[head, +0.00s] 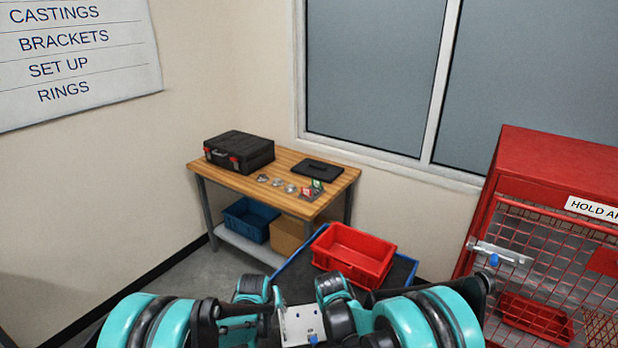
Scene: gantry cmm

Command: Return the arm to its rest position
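My two teal-and-black arms show at the bottom edge of the head view, folded close to my body. My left gripper (240,324) seems to be among the dark parts at the bottom, left of a pale metal plate with a blue dot. Its fingers are not clear, and I see nothing held in it. I cannot make out my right gripper; the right arm's teal joint (432,322) fills the bottom right of centre. Both arms look apart from the bench.
A wooden bench (288,205) carries a black case (239,152), a dark flat tray (317,168) and small metal parts. Below are a blue bin (250,220) and a cardboard box. A red bin (353,254) sits on a dark-topped cart. A red mesh cage (545,240) stands right.

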